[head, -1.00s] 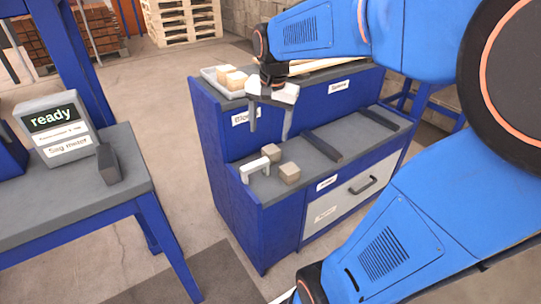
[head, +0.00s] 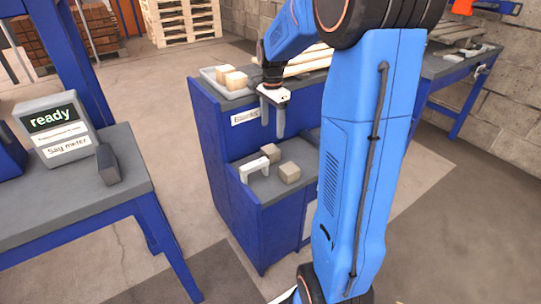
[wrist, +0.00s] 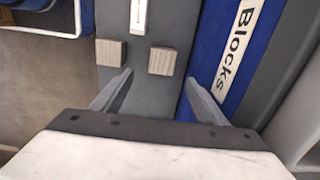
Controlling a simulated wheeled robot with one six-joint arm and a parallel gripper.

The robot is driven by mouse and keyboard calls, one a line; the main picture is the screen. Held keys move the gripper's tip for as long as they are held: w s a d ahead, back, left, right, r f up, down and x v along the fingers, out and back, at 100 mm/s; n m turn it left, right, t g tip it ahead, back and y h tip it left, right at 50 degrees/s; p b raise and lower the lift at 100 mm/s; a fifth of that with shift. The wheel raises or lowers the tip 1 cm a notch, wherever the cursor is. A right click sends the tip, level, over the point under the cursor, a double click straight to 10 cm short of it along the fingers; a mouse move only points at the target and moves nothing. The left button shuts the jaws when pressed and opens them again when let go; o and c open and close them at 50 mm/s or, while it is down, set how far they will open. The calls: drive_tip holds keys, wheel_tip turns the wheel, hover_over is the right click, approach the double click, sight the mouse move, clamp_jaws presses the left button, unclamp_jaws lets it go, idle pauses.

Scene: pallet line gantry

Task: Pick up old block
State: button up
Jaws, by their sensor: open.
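Two weathered, greyish-brown blocks rest on the lower grey shelf. One block (head: 271,153) is nearer the upright "Blocks" panel, and it also shows in the wrist view (wrist: 162,61). The other block (head: 289,173) lies nearer the shelf's outer edge, and it shows at left in the wrist view (wrist: 110,52). No mark tells which is the old block. My gripper (head: 273,127) is open and empty, pointing down above the shelf. In the wrist view its fingertips (wrist: 158,80) are apart, with the panel-side block seen just beyond and between them.
A white bracket (head: 254,168) stands beside the blocks. A grey tray (head: 238,95) with paler blocks sits on the upper level by the "Blocks" label (head: 246,117). My arm hides the cabinet's right part. A sag meter (head: 58,126) stands on the left table.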

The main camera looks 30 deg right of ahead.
sight(270, 149)
wheel_tip(270, 149, down, 8)
drive_tip(key=shift+r, duration=0.1)
drive_tip(key=shift+w+a+f, duration=0.1)
drive_tip(key=shift+w+f, duration=0.05)
drive_tip(key=shift+f, duration=1.2)
drive_tip(key=shift+w+a+f, duration=0.1)
drive_tip(key=shift+f, duration=1.2)
drive_tip(key=c, duration=1.2)
drive_tip(key=shift+o, duration=0.2)
drive_tip(key=shift+r, duration=0.1)
